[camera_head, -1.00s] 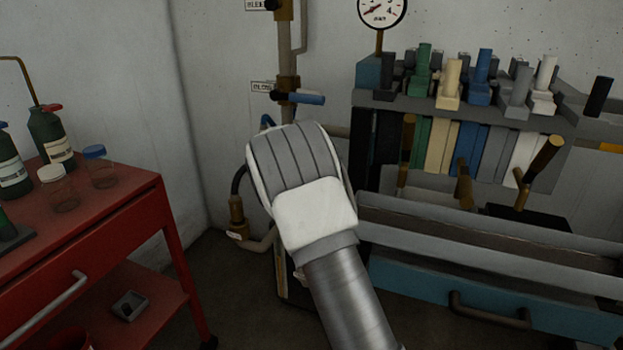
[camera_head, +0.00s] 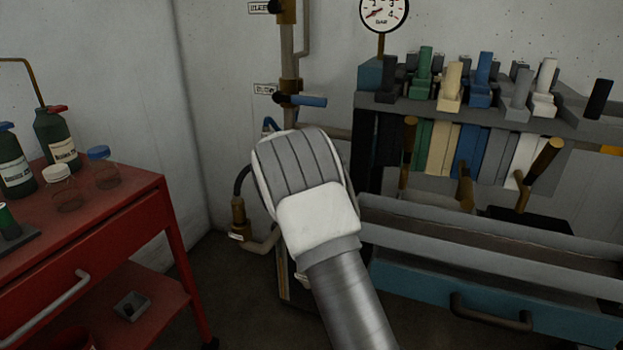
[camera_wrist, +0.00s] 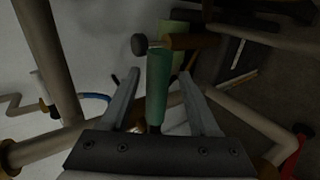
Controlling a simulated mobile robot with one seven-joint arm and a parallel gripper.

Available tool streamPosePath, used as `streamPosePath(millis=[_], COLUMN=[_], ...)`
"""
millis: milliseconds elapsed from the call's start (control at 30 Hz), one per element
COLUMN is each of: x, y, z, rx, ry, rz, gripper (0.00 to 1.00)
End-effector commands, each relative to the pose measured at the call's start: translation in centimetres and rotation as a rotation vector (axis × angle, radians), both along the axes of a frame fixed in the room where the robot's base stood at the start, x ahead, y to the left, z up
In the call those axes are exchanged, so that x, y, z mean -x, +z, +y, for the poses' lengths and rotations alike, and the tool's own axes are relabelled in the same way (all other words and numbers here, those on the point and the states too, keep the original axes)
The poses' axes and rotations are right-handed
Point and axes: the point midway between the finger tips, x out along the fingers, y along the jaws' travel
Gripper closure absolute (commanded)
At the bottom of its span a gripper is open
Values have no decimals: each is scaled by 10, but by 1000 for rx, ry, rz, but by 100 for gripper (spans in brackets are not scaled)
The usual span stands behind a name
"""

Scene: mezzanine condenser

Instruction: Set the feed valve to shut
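My gripper (camera_wrist: 159,73) shows in the wrist view with its two grey fingers apart. A green valve handle (camera_wrist: 158,85) lies between the fingers, with gaps on both sides. The handle meets a brown metal fitting with a dark round knob (camera_wrist: 139,44) at its far end. I cannot read a label there, so I cannot confirm that this is the feed valve. In the head view, my arm and wrist hide the fingers and this handle.
A blue-handled valve (camera_head: 306,100) sits on the vertical pipe (camera_head: 288,62) above my wrist. A red cart (camera_head: 100,215) with bottles stands at left. A blue-fronted bench (camera_head: 415,285) and a rack of coloured blocks (camera_head: 480,105) stand at right. Pipes surround the fingers.

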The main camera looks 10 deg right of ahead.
Motion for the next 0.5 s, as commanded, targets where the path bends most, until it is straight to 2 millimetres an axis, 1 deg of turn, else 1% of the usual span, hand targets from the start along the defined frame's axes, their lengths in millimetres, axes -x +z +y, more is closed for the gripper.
streamPosePath(millis=[267,367,500], x=[3,11,30], y=[4,12,28], z=[2,9,23], rx=[2,1,1], ry=[1,2,4], rz=[-1,-2,-2], gripper=[38,38,38])
